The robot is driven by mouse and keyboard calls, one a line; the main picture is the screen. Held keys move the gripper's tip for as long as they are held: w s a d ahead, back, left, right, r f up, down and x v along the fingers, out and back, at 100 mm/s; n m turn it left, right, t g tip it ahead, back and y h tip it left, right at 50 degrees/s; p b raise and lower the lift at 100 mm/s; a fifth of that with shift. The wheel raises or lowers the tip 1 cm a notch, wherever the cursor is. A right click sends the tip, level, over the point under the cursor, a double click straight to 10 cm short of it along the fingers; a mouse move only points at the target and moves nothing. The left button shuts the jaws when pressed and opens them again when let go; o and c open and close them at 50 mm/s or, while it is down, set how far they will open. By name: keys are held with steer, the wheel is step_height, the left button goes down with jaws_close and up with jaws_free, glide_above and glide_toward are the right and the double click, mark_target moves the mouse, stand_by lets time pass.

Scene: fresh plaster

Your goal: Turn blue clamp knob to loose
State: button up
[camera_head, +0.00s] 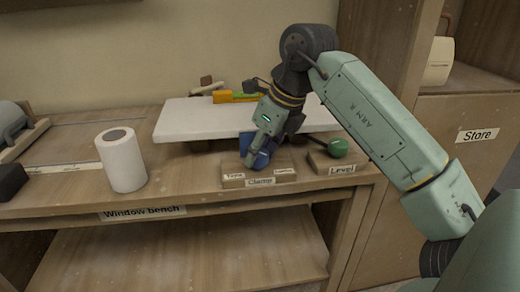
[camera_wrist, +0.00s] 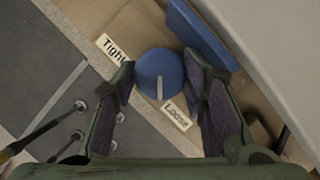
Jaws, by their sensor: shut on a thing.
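The blue clamp knob (camera_wrist: 153,68) is round with a pale pointer line. In the wrist view the line points down the picture, near the inner end of the "Loose" label (camera_wrist: 176,114). The "Tight" label (camera_wrist: 112,48) lies at the knob's upper left. My gripper (camera_wrist: 159,66) has one finger on each side of the knob and is shut on it. In the head view my gripper (camera_head: 254,150) reaches down to the clamp block (camera_head: 258,183) at the bench front and hides most of the knob.
A white slab (camera_head: 195,118) lies behind. A white roll (camera_head: 121,162) stands left on the wooden bench (camera_head: 60,200). A blue piece (camera_wrist: 200,35) is beside the knob.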

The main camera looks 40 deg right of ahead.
steer(key=o, duration=1.1)
steer(key=shift+o, duration=0.2)
steer(key=shift+r, duration=0.15)
steer(key=v, duration=0.7)
steer(key=shift+s+r, duration=0.2)
steer(key=shift+r, duration=0.15)
